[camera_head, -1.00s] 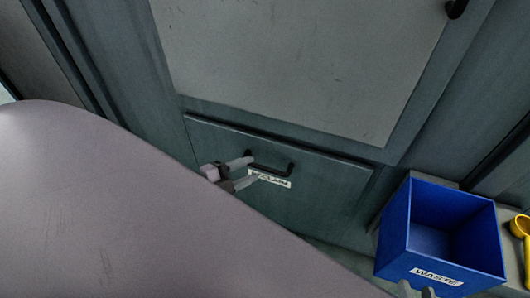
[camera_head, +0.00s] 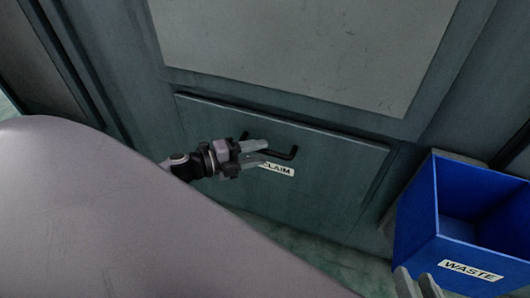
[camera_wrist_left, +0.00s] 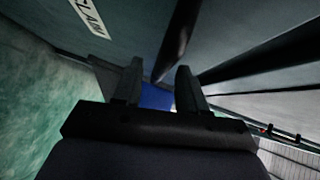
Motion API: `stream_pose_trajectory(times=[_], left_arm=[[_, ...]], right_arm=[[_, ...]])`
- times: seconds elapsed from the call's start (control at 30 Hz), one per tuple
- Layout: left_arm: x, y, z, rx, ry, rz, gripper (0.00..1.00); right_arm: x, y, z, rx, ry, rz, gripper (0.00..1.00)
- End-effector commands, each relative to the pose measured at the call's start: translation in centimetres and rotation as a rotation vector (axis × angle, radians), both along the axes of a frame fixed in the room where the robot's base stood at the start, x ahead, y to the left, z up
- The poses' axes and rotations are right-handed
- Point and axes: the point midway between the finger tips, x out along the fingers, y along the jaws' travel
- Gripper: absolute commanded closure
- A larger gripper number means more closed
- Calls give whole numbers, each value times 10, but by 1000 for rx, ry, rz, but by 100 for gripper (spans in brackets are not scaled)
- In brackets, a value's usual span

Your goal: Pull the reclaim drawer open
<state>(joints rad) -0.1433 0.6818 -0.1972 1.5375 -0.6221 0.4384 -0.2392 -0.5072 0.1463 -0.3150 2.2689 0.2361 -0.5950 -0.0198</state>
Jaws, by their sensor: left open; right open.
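The reclaim drawer (camera_head: 330,185) is a dark green-grey front low in the cabinet, seated in the cabinet face. It has a black bar handle (camera_head: 284,154) and a white label (camera_head: 277,170), partly covered by my fingers. My left gripper (camera_head: 267,151) is open, with its fingertips at the handle's left part. In the left wrist view the handle (camera_wrist_left: 178,40) runs into the gap between the open fingers (camera_wrist_left: 157,80); I cannot tell whether they touch it. My right gripper (camera_head: 418,284) is open at the bottom edge, in front of the waste bin.
A blue waste bin (camera_head: 438,255) stands to the right of the drawer. A large grey panel (camera_head: 300,50) is above the drawer. A smooth mauve-grey surface (camera_head: 110,220) fills the lower left and hides part of my left arm.

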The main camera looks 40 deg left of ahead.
Motion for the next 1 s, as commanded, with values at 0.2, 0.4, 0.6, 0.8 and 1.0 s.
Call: stream_pose_trajectory(times=[0.2, 0.4, 0.6, 0.8, 1.0], left_arm=[[18, -11, -4, -1, 0, 1, 59], [22, -14, -4, 0, 0, 0, 59], [22, -14, -4, -1, 1, 0, 59], [22, -14, -4, -1, 1, 0, 100], [20, -14, -3, -1, 2, 1, 100]], right_arm=[[1, 4, -2, 26, 0, 7, 57], [2, 5, -2, 33, 2, 10, 57], [2, 5, -1, 33, 2, 10, 57], [2, 5, -1, 34, 1, 10, 57], [2, 5, 1, 31, -1, 9, 57]])
